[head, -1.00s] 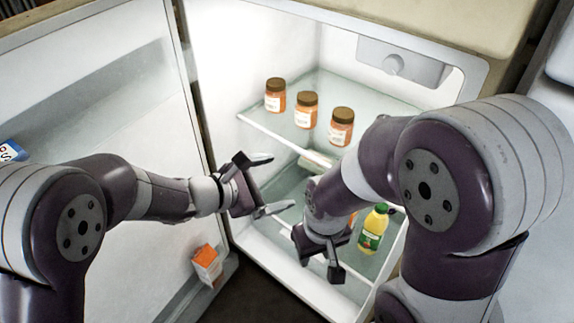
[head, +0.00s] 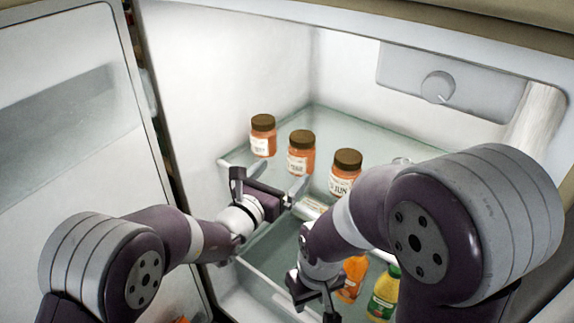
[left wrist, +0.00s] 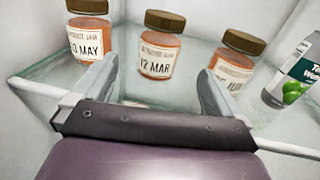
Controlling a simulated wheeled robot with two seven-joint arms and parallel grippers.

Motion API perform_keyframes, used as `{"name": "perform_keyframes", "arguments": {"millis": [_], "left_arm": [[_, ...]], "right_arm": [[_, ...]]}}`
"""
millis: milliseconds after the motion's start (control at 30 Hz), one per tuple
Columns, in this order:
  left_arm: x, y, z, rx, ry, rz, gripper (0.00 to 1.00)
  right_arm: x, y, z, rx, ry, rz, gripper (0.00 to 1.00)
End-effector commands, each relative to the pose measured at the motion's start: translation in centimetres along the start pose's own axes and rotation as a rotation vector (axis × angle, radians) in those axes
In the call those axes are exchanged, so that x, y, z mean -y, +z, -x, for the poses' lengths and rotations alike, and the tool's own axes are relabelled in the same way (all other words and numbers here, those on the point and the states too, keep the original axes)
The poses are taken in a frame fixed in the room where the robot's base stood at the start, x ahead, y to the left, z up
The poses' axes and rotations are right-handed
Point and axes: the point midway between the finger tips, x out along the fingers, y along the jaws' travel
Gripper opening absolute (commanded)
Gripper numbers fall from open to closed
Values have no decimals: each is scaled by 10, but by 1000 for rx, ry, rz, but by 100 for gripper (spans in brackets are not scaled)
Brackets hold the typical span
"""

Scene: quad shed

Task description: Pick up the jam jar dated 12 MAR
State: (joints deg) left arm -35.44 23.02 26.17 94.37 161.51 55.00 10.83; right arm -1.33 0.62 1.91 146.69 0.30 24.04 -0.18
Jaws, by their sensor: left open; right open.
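The jam jar dated 12 MAR (left wrist: 159,55) stands upright on the upper glass shelf, label facing out, with an orange body and brown lid. In the head view it is the middle jar (head: 301,155). A jar labelled MAY (left wrist: 89,37) stands to its left and a jar labelled JUN (left wrist: 232,68) to its right; the MAY label's day is partly cut off. My left gripper (head: 268,184) is open and empty at the shelf's front edge, its fingers spread either side of the 12 MAR jar and short of it. My right gripper (head: 314,302) is open, lower down.
The shelf's white front rail (left wrist: 38,90) runs below my left fingers. An orange bottle (head: 352,279) and a yellow bottle (head: 383,295) are lower down. The open fridge door (head: 60,150) is at left.

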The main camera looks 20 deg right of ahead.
Motion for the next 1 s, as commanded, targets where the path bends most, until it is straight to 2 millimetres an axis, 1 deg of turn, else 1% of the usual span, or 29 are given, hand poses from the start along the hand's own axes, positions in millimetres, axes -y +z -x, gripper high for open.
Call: {"name": "perform_keyframes", "arguments": {"millis": [33, 133, 167, 267, 300, 367, 433, 600, 700, 800, 1000], "left_arm": [[0, 5, -6, -1, -1, 0, 100], [1, 6, -22, -2, -2, 0, 100], [1, 9, -28, -2, -2, 0, 100], [1, 10, -48, -2, -1, 1, 100], [0, 3, -56, 0, -1, 0, 100], [1, 3, -68, 1, -1, -1, 100], [1, -3, -81, 1, -2, -2, 100], [0, -2, -106, 2, -1, -1, 100], [0, -1, -115, 1, -1, -1, 100], [0, 0, -120, 1, -1, -1, 100], [0, 0, -121, 0, -1, 0, 100]], "right_arm": [[0, -1, 8, 0, 0, 0, 43], [0, -3, 23, -1, 0, 0, 43], [0, -4, 31, 0, 0, 0, 43], [0, -6, 50, -1, 0, 0, 43], [0, -6, 44, -2, 0, 0, 43], [0, -6, 46, -1, 0, 0, 43], [0, -5, 40, -1, 0, 0, 43], [0, -4, 35, 0, 0, 0, 43], [0, -4, 34, 0, 0, 0, 43], [0, -4, 33, 0, 0, 0, 43], [0, -4, 33, -1, 0, 0, 43]]}}
